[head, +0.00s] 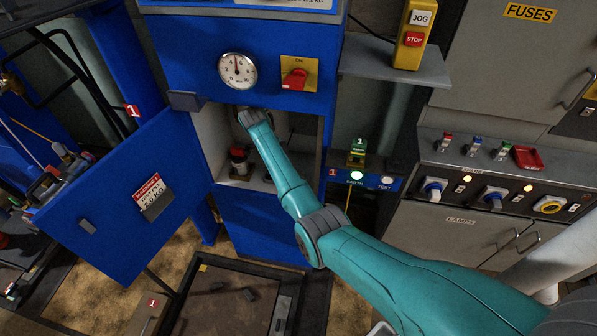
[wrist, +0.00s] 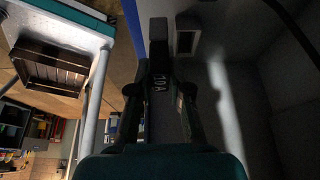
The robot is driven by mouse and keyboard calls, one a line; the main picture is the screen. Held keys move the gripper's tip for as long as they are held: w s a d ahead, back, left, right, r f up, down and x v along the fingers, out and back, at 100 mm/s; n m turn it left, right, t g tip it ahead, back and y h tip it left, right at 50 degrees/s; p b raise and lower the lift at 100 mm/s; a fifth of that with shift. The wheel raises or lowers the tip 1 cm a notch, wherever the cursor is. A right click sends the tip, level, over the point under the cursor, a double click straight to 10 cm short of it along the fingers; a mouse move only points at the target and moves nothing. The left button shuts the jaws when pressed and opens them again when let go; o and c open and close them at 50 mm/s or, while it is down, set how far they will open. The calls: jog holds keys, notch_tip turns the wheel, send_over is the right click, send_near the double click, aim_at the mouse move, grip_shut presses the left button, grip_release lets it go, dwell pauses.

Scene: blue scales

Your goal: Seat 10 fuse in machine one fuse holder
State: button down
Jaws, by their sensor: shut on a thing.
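My gripper (wrist: 160,95) is shut on a dark fuse (wrist: 158,55) marked 10A, which sticks out beyond the fingertips in the wrist view. A small grey block with a dark recess (wrist: 187,38) is on the wall just right of the fuse's far end. I cannot tell whether it is the fuse holder, or whether the fuse touches it. In the head view my arm reaches into the open compartment of the blue machine (head: 185,60). The fingertips and the fuse are hidden there behind the arm and the compartment's upper edge.
The blue door (head: 130,190), labelled machine 1, hangs open at the left. A red-and-black part (head: 239,163) stands low in the compartment, left of my arm. A red switch (head: 294,79) and a dial (head: 237,71) are above. Coloured fuses (head: 474,146) stand on the right bench.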

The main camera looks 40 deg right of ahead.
jog(key=d, duration=0.1)
jog(key=d+f, duration=0.1)
jog(key=d, duration=0.1)
jog(key=d+f, duration=0.1)
jog(key=d, duration=0.1)
jog(key=shift+s+d+f, duration=0.1)
jog(key=shift+s, duration=0.25)
jog(key=shift+f, duration=0.6)
jog(key=shift+f, duration=0.1)
jog(key=c, duration=1.1)
grip_release()
